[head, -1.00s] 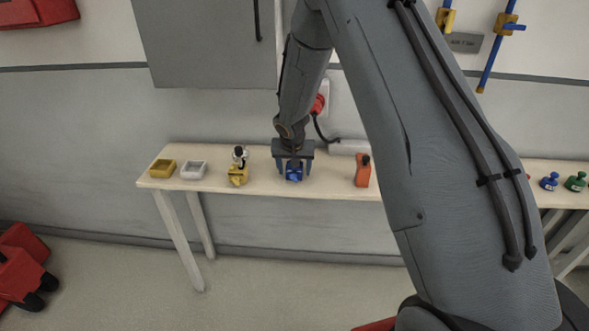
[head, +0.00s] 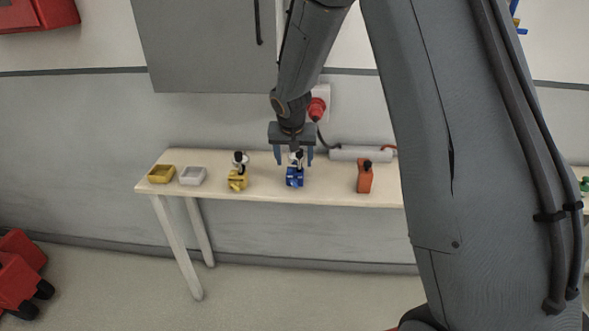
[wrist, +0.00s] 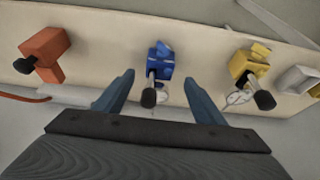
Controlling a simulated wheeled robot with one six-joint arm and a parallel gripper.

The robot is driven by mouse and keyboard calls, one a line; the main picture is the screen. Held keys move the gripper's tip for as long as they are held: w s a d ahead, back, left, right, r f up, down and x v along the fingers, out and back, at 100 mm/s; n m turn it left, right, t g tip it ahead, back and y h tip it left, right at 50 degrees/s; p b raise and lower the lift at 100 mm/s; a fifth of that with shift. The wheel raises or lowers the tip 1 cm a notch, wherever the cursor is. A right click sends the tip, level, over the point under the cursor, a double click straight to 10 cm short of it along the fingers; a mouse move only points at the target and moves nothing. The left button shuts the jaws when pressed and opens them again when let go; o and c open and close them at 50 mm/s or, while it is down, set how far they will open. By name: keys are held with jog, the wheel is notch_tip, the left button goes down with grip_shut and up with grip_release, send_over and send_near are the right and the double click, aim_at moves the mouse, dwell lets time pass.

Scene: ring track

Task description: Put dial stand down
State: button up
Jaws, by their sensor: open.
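A blue dial stand (head: 294,180) with a white dial and black knob on top stands upright on the light wooden bench. It also shows in the wrist view (wrist: 160,66), between and just beyond my fingertips. My gripper (head: 293,161) is open, with its two blue fingers apart on either side of the stand's upper part and its tips above the blue base. It holds nothing. A similar yellow dial stand (head: 237,181) stands to the left on the bench, and in the wrist view (wrist: 248,66) it is at the right.
The bench (head: 210,188) also bears a yellow tray (head: 161,174) and a grey-white tray (head: 193,176) at the left, and an orange block with a black knob (head: 364,178) at the right. A power strip (head: 362,154) lies behind. Bench top is bare between the stands.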

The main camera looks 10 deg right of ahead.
jog(key=s+r+n+g, duration=0.1)
jog(key=s+r, duration=0.1)
jog(key=s, duration=1.3)
jog(key=s+d+r+n+g+y, duration=0.1)
jog(key=s+n+g, duration=0.1)
jog(key=s, duration=1.4)
jog(key=shift+d+r+n, duration=0.25)
jog(key=shift+r+n, duration=0.05)
jog(key=shift+r, duration=0.1)
jog(key=shift+c, duration=0.3)
